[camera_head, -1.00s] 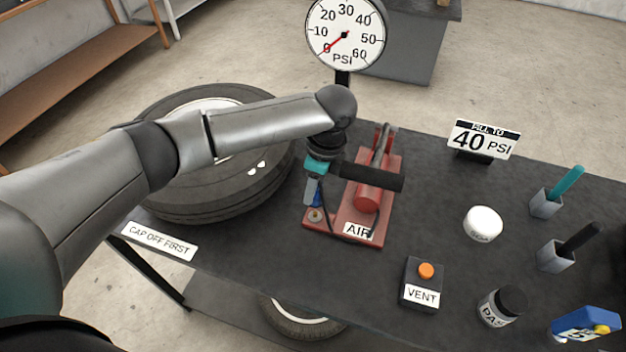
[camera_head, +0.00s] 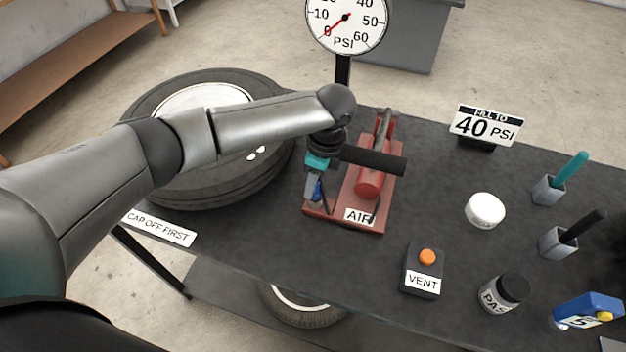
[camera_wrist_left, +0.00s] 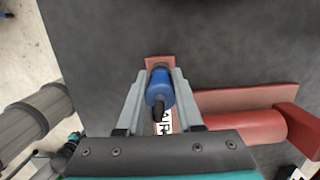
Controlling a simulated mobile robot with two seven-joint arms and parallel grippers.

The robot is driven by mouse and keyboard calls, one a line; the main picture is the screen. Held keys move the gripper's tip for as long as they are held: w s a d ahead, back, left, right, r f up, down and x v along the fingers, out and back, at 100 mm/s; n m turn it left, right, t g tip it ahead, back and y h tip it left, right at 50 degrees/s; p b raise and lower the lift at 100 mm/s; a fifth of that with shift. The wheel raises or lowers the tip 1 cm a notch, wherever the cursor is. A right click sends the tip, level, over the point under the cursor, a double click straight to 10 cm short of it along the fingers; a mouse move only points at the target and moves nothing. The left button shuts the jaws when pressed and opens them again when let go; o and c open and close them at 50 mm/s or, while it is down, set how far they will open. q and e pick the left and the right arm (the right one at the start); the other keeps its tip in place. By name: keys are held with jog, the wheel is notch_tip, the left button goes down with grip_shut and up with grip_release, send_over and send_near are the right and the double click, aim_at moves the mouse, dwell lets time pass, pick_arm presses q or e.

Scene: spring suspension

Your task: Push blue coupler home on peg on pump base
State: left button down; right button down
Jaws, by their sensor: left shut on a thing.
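The blue coupler (camera_head: 318,191) is between the fingers of my left gripper (camera_head: 315,196), at the near left corner of the red pump base (camera_head: 330,217). In the left wrist view the blue coupler (camera_wrist_left: 160,90) sits between the grey fingers of my left gripper (camera_wrist_left: 160,77), with a dark hose end on its near side. The gripper is shut on it. The red base shows beneath and beyond it. The peg is hidden by the coupler and fingers, so I cannot tell how far the coupler is down on it. My right gripper is not in view.
The red pump cylinder (camera_head: 369,182) and a dark handle (camera_head: 375,161) are just right of my gripper. A tire (camera_head: 165,185) lies left. The VENT box (camera_head: 422,270), white cap (camera_head: 485,210) and PSI gauge (camera_head: 346,22) stand apart. The table between is clear.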

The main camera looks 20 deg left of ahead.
pick_arm(q)
jog(key=shift+f+b, duration=0.55)
jog(key=shift+f, duration=0.65)
jog(key=shift+c, duration=2.4)
grip_release()
jog(key=shift+r, duration=0.15)
notch_tip(320, 180, up, 7)
jog(key=p, duration=0.8)
jog(key=shift+p, duration=0.3)
